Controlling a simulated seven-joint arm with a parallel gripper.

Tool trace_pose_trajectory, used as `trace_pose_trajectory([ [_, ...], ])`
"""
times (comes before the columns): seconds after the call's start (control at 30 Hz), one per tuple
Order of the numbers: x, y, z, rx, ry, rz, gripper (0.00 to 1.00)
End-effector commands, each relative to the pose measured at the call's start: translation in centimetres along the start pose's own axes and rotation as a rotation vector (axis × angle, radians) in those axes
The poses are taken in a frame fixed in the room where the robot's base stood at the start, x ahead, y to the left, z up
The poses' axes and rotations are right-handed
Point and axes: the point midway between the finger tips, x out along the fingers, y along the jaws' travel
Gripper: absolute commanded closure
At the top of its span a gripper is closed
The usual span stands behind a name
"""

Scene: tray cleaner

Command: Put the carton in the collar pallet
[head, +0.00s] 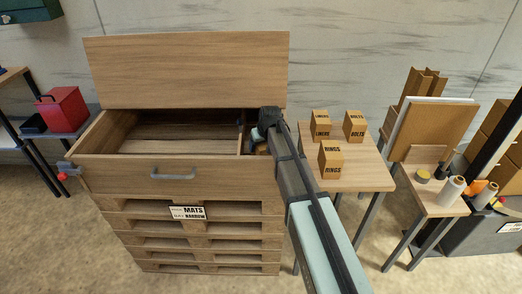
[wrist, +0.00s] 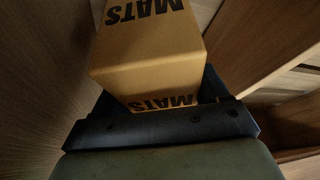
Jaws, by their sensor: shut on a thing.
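The collar pallet (head: 110,172) is a wooden box on stacked pallets, with its lid (head: 185,70) raised at the back. A divider (head: 241,138) splits it into a wide left bay and a narrow right bay. A tan carton (wrist: 148,65) marked MATS fills the middle of the wrist view, close against my gripper (wrist: 160,110). In the head view my gripper (head: 264,136) reaches into the narrow right bay, shut on the carton. Only a sliver of the carton shows there. Wooden walls stand on both sides of it in the wrist view. Whether it touches the floor is hidden.
A label (head: 187,212) on the front reads MATS and NARROW. The wide left bay looks empty. A side table (head: 368,180) at right holds three cartons, one marked RINGS (head: 331,158). A red box (head: 63,109) stands at left.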

Motion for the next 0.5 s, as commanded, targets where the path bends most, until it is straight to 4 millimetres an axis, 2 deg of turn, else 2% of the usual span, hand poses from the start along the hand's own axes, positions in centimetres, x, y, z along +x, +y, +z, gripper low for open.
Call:
trace_pose_trajectory([
  [0.2,2.3,0.0,1.0,0.000,0.000,0.000,0.71],
  [0.5,2.4,0.0,1.0,0.000,0.001,0.000,0.71],
])
